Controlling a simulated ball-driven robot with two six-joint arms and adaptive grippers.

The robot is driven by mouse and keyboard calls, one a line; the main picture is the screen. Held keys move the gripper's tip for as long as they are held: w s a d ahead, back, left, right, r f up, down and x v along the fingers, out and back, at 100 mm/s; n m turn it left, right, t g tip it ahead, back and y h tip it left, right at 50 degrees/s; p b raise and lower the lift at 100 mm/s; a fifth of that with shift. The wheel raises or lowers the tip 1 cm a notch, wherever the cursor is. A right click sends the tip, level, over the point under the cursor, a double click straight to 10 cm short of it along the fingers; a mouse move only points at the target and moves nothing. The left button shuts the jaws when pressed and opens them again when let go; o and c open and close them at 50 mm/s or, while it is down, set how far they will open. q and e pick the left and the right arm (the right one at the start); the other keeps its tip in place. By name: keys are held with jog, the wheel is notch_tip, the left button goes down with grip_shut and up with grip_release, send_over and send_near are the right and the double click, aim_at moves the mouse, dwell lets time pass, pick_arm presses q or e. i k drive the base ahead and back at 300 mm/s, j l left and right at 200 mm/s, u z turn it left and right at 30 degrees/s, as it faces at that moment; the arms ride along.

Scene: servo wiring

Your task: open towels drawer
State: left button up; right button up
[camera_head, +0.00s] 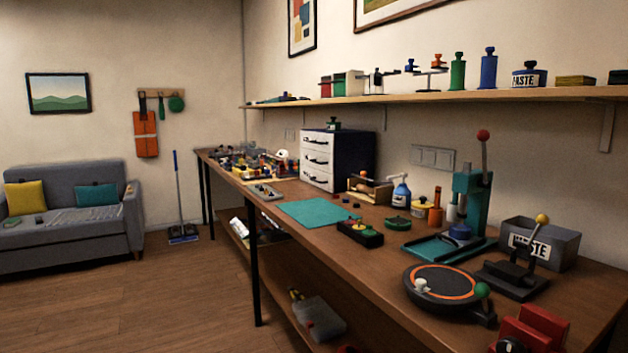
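A small cabinet (353,156) with dark sides and several stacked white-fronted drawers stands on the workbench against the wall. Its drawer fronts (317,160) face left and carry dark handles. All the drawers look shut. Any labels are too small to read, so I cannot tell which one is the towels drawer. Neither of my grippers shows in the head view.
The long workbench (375,268) holds a teal mat (315,212), a green press (468,200), a round turntable (441,287) and a grey waste bin (541,241). A shelf (440,97) runs above. Open wooden floor (160,290) lies left of the bench, before a grey sofa (75,235).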

aim_at(331, 175)
jog(key=i+j+z, duration=0.25)
jog(key=i+j, duration=1.6)
jog(key=j, duration=0.15)
